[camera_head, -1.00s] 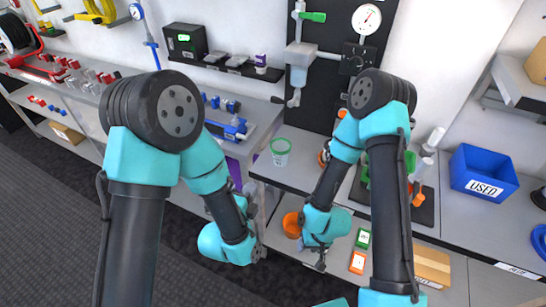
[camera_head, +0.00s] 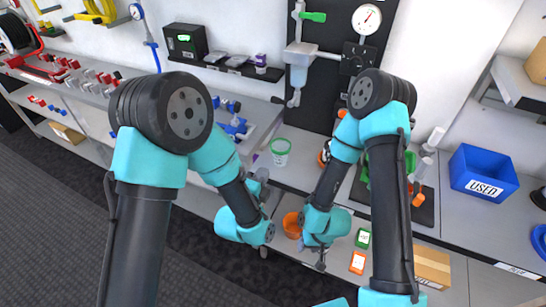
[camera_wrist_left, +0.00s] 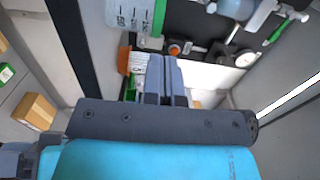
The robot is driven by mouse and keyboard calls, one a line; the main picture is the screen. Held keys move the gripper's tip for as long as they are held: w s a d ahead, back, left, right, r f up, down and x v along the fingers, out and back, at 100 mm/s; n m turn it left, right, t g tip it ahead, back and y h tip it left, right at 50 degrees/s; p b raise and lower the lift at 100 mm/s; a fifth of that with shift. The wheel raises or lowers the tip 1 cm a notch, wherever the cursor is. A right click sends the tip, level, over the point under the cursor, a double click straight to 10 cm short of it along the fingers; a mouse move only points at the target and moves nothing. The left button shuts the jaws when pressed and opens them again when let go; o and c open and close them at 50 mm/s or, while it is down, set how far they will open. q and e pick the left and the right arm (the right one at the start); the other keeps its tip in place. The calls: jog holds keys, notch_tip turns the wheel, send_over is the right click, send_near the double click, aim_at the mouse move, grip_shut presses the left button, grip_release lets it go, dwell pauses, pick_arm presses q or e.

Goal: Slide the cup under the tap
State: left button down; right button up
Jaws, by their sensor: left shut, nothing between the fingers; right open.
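The cup (camera_head: 280,148), clear with a green rim, stands upright on the grey bench near its front edge. It also shows at the top of the left wrist view (camera_wrist_left: 132,14), with printed markings. The tap (camera_head: 294,99) sticks out low on the black panel, behind and slightly right of the cup. My left gripper (camera_head: 261,175) is shut and empty, in front and left of the cup. Its closed fingers show in the left wrist view (camera_wrist_left: 165,70), with a gap between them and the cup not clearly readable. My right gripper (camera_head: 320,264) is open, low over the lower shelf.
An orange container (camera_head: 291,225) and green and orange labelled items (camera_head: 357,262) lie on the lower shelf. A dark tray (camera_head: 424,207) with bottles stands right of my right arm. A blue bin (camera_head: 483,173) stands further right. The bench around the cup looks clear.

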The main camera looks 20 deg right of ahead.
aim_at(276, 152)
pick_arm(q)
jog(key=x, duration=0.8)
jog(key=shift+w+d, duration=0.15)
